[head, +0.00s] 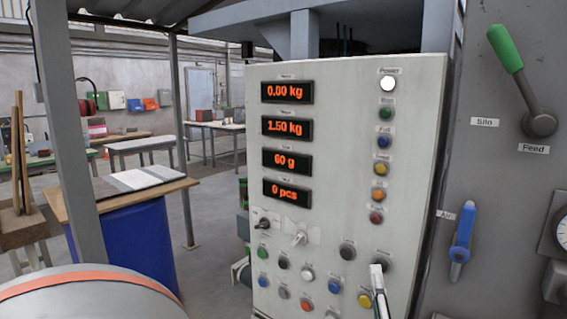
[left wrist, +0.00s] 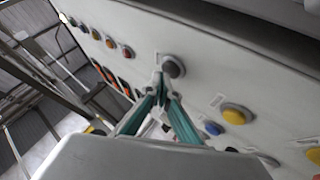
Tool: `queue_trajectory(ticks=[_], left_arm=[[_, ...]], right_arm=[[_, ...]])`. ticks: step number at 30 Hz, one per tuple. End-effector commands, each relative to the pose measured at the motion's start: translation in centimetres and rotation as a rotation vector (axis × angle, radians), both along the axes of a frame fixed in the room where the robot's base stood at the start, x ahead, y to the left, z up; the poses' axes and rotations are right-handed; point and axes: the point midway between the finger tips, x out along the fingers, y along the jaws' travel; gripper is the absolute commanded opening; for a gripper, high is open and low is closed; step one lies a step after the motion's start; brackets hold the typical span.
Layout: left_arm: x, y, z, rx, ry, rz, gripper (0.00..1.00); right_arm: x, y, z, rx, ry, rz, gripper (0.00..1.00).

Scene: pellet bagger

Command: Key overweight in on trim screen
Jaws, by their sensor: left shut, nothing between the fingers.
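The pale control panel (head: 340,130) fills the middle of the head view. Its four readouts show 0.00 kg (head: 286,92), 1.50 kg (head: 287,127), 60 g (head: 286,160) and 0 pcs (head: 287,193); their small labels are too blurred to read. My left gripper (head: 376,268) is at the panel's lower right, shut and empty, its tips in front of a dark button (head: 384,263). In the left wrist view the closed fingertips (left wrist: 160,80) are beside a dark grey button (left wrist: 173,66); I cannot tell whether they touch it. My right gripper is not in view.
Several coloured buttons, including a blue one (head: 334,286) and a yellow one (head: 364,299), surround the gripper. A selector knob (head: 299,239) is to the left. A green-handled lever (head: 507,48) and a blue valve handle (head: 462,235) are at right. A blue drum (head: 125,240) stands at left.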

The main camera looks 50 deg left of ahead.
Motion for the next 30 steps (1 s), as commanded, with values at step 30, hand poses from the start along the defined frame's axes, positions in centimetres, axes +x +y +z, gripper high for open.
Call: queue_trajectory(ticks=[30], left_arm=[[-0.7,-0.2,0.0,0.000,0.001,0.000,0.00]], right_arm=[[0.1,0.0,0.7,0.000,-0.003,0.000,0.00]])
